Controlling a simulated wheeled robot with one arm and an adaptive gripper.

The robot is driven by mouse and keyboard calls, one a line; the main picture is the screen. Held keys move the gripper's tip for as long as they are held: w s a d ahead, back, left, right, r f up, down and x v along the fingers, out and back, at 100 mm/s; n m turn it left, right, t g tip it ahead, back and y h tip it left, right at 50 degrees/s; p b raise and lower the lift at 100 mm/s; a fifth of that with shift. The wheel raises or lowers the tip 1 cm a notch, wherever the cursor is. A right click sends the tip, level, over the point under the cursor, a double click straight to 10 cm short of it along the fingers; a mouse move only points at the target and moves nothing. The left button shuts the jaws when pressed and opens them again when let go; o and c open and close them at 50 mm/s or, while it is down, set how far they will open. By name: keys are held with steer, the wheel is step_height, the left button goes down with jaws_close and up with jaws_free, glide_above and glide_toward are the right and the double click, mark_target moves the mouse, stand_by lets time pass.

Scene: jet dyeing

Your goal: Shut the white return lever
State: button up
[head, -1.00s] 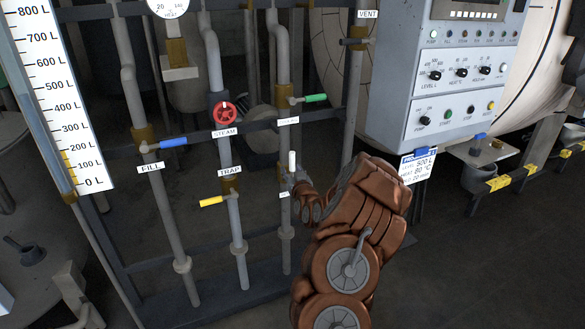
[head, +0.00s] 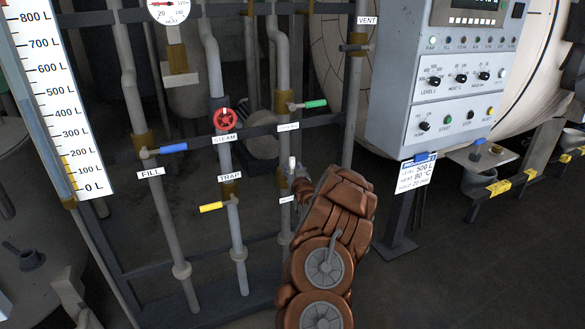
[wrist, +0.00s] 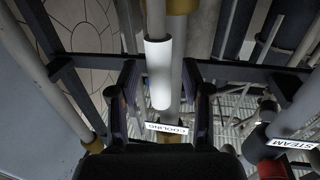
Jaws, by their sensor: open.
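The white return lever (head: 292,163) is a small white handle standing upright on the rightmost of the lower pipes, beside the yellow trap lever. In the wrist view the white lever (wrist: 158,72) lies between the two dark fingers of my gripper (wrist: 160,88), in line with the pipe behind it. The fingers are apart, one on each side, with a gap to the lever on both sides. In the head view my gripper (head: 301,182) is just below and right of the lever, mostly hidden behind my copper-coloured arm.
The yellow trap lever (head: 212,207), blue fill lever (head: 172,148), green lever (head: 315,104) and red steam wheel (head: 225,119) sit close by on the pipe rack. A control cabinet (head: 440,115) stands to the right. The floor (head: 470,270) at lower right is clear.

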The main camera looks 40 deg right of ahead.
steer(key=shift+w+d, duration=0.25)
steer(key=shift+w, duration=0.1)
jaws_close()
stand_by(0.4)
